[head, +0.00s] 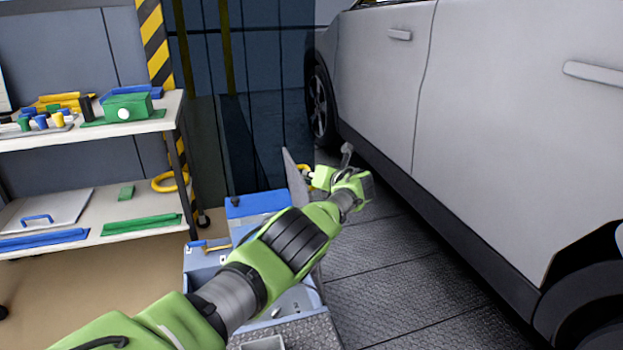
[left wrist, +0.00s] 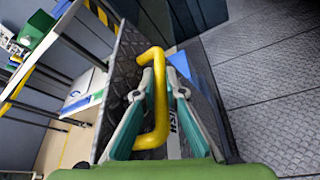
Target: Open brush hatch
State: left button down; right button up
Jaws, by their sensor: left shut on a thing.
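The brush hatch (head: 296,180) is a thin panel standing tilted up behind the blue-and-grey unit in the head view. In the left wrist view its dark tread-plate face (left wrist: 125,75) carries a partly hidden white label ending in "SH". A yellow handle (left wrist: 158,115) is fixed to it and also shows in the head view (head: 304,169). My left gripper (left wrist: 167,80) is shut on this handle, its teal fingers on either side of the bar. In the head view my left gripper (head: 316,178) is at the hatch's right side. My right gripper is not in view.
A grey car (head: 480,120) stands close on the right. A shelf (head: 90,135) with coloured parts is on the left. Below my left arm is a blue-and-grey unit (head: 258,204) with open compartments, partly hidden. Tread-plate floor (head: 400,280) lies clear between unit and car.

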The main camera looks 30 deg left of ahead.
pick_arm(q)
jog(key=shift+d+f, duration=0.1)
jog(key=shift+f, duration=0.15)
jog(key=c, duration=2.4)
grip_release()
jog(key=shift+o, duration=0.2)
jog(key=shift+r, duration=0.1)
jog(key=shift+r, duration=0.15)
